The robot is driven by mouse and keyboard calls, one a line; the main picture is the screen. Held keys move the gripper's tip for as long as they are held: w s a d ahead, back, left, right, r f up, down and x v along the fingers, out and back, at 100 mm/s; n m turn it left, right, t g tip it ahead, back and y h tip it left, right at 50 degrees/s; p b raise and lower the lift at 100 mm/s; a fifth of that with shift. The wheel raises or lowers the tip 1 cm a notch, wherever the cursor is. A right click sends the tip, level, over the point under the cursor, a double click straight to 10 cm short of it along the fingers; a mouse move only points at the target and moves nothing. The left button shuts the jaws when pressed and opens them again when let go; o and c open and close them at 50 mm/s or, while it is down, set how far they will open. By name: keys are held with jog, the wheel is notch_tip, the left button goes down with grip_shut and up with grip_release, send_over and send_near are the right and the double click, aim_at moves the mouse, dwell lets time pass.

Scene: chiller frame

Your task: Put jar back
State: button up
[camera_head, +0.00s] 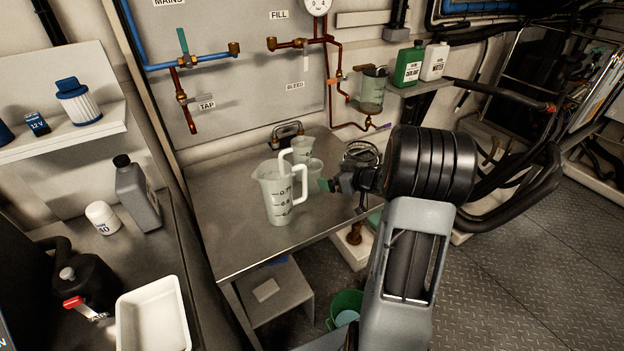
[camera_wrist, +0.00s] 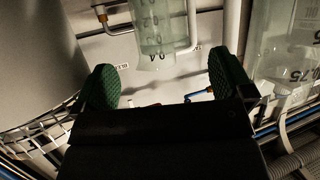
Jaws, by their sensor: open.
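A clear jar (camera_head: 372,92) with greenish-grey contents sits on the bleed pipework on the back wall. On the steel table (camera_head: 232,232) stand a large clear measuring jug (camera_head: 275,195), a smaller jug (camera_head: 302,148) behind it and a small clear vessel (camera_head: 315,170); which of these the task calls the jar, I cannot tell. My gripper (camera_head: 328,186) is open over the table, right of the vessels. In the wrist view, its green pads (camera_wrist: 165,85) stand apart with nothing between them. A graduated vessel (camera_wrist: 155,35) shows beyond them; the large jug (camera_wrist: 285,45) is at the right.
A round wire-sided metal item (camera_head: 361,152) stands on the table close behind my gripper. Green and white bottles (camera_head: 408,64) stand on a wall shelf. A white tray (camera_head: 153,318) and a grey bottle (camera_head: 137,195) are at the left. The table's front left is clear.

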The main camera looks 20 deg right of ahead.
aim_at(320, 172)
jog(key=shift+x, duration=4.45)
jog(key=shift+s, duration=0.1)
jog(key=shift+c, duration=0.4)
jog(key=c, duration=1)
jog(key=shift+r, duration=0.1)
